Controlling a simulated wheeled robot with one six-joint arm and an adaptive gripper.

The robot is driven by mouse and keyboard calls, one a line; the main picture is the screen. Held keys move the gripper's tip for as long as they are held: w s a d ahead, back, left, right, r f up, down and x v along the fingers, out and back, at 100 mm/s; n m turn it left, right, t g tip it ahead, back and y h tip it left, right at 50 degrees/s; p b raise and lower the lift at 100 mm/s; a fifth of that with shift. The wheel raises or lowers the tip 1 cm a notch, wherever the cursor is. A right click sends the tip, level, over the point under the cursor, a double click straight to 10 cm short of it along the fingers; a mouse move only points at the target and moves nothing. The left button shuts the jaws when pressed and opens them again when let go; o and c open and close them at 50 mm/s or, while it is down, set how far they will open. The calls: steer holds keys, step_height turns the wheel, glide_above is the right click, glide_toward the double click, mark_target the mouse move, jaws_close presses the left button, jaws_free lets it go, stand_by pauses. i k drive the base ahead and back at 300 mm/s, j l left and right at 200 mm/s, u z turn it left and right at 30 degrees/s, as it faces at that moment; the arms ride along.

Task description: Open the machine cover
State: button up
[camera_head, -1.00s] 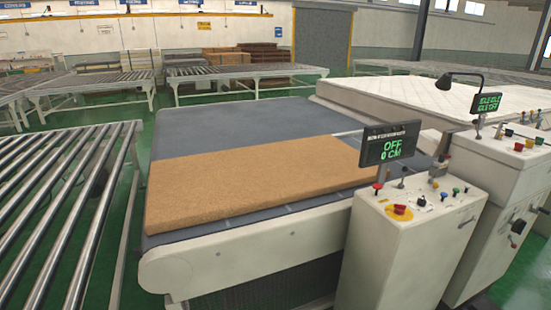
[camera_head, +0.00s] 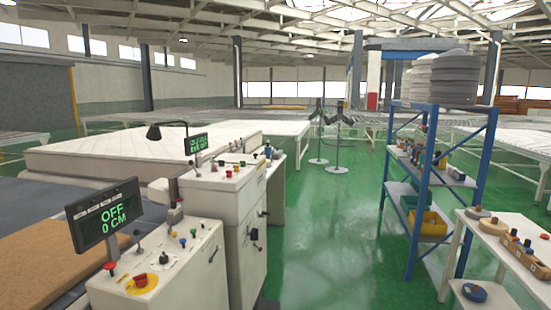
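A white control cabinet (camera_head: 165,280) stands at the lower left, with buttons and a lever on its sloped top. Its screen (camera_head: 104,214) reads "OFF 0 CM". A second white cabinet (camera_head: 222,195) stands just behind it, with a dark knob on its side and its own small screen (camera_head: 196,143). The conveyor machine with a brown pad (camera_head: 45,255) on it is partly cut off at the left edge. I cannot tell which part is the machine cover, or whether one is open. My gripper is not in view.
A blue shelf rack (camera_head: 427,185) with bins and small items stands right of centre. A white table (camera_head: 520,262) with tools is at the lower right. The green floor (camera_head: 330,225) between cabinets and rack is clear. A white mattress (camera_head: 130,160) lies behind the cabinets.

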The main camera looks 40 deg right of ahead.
mark_target(254, 160)
steer(key=z, duration=0.8)
steer(key=i+l, duration=0.15)
steer(key=i, duration=0.25)
steer(key=i+l, duration=0.2)
steer(key=i, duration=0.25)
steer(key=i+l, duration=0.15)
steer(key=i, duration=0.25)
steer(key=i+l, duration=0.15)
steer(key=i, duration=0.25)
steer(key=u, duration=0.05)
